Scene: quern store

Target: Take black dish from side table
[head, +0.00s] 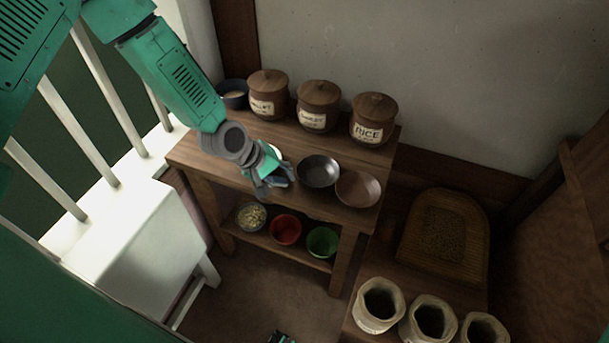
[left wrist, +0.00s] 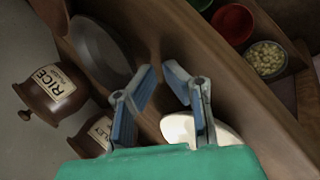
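The black dish (head: 318,170) sits on the wooden side table (head: 228,165), between a brown dish (head: 357,188) and my left gripper (head: 284,178). In the left wrist view the black dish (left wrist: 100,50) shows as a dark grey round to the left of the fingers. My left gripper is over the table's front part, just left of the dish and apart from it. In the left wrist view its two blue-padded fingers (left wrist: 160,74) stand apart with nothing between them. A small dark and teal part at the head view's bottom edge may be my right gripper (head: 281,338).
Lidded jars, including a rice jar (head: 373,120), and a dark blue bowl (head: 233,94) line the table's back. A white dish (left wrist: 185,128) lies beneath the left gripper. A red bowl (head: 286,229) and green bowl (head: 322,242) stand on the lower shelf. Open sacks (head: 380,305) stand at lower right.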

